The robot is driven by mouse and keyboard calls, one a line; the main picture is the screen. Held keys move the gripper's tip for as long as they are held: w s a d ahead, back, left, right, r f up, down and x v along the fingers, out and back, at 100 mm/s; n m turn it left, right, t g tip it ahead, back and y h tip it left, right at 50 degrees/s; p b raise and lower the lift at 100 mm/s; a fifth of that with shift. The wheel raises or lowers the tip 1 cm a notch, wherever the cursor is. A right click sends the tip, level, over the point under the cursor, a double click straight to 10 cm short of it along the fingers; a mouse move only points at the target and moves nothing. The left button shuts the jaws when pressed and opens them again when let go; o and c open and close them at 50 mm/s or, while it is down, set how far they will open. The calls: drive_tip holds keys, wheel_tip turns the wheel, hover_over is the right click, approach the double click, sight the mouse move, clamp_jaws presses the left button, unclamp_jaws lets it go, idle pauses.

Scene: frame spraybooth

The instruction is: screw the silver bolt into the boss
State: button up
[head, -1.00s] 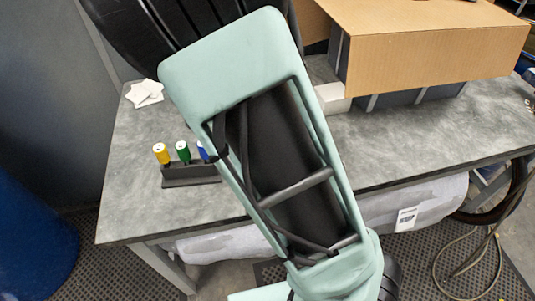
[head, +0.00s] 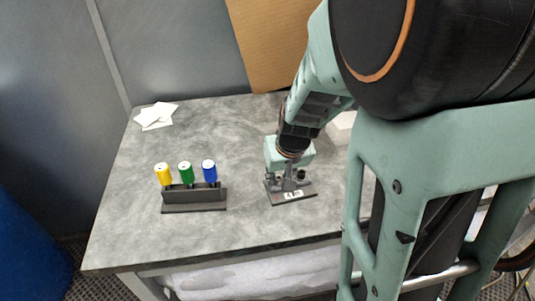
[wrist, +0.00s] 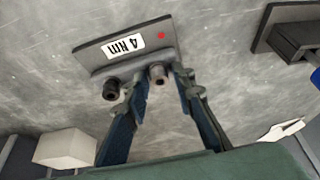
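A dark plate with a "4 Nm" label stands on the table under my arm in the head view (head: 292,198); it also shows in the wrist view (wrist: 95,52). In the wrist view, a silver-grey bolt (wrist: 158,72) and a darker round piece (wrist: 111,90) rise from the plate, side by side. I cannot tell how deep the bolt sits, and the boss is not clearly distinguishable. My gripper (wrist: 162,78) is open, its fingertips on either side of the silver bolt with visible gaps. In the head view my gripper (head: 290,178) is down at the plate.
A dark rack (head: 195,200) with yellow (head: 163,174), green (head: 186,172) and blue (head: 209,170) handled tools stands left of the plate. White papers (head: 155,115) lie at the back left. A white block (head: 342,127) is behind my arm. Table between rack and plate is clear.

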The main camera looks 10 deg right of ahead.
drive_tip(key=shift+f+b, duration=0.1)
drive_tip(key=shift+b, duration=0.35)
drive_tip(key=shift+f+n+b, duration=0.1)
drive_tip(key=shift+n+b, duration=0.3)
drive_tip(key=shift+b, duration=0.1)
drive_tip(key=n+y+b, duration=0.1)
drive_tip(key=b, duration=0.2)
drive_tip(key=n+b, duration=0.1)
drive_tip(key=b, duration=0.1)
drive_tip(key=shift+d+n+b, duration=0.1)
drive_tip(key=shift+n+b, duration=0.2)
drive_tip(key=shift+b, duration=0.1)
drive_tip(key=shift+n+y+b, duration=0.4)
drive_tip(key=shift+n+b, duration=0.2)
drive_tip(key=shift+b, duration=0.5)
drive_tip(key=shift+r, duration=0.2)
drive_tip(key=shift+b, duration=0.4)
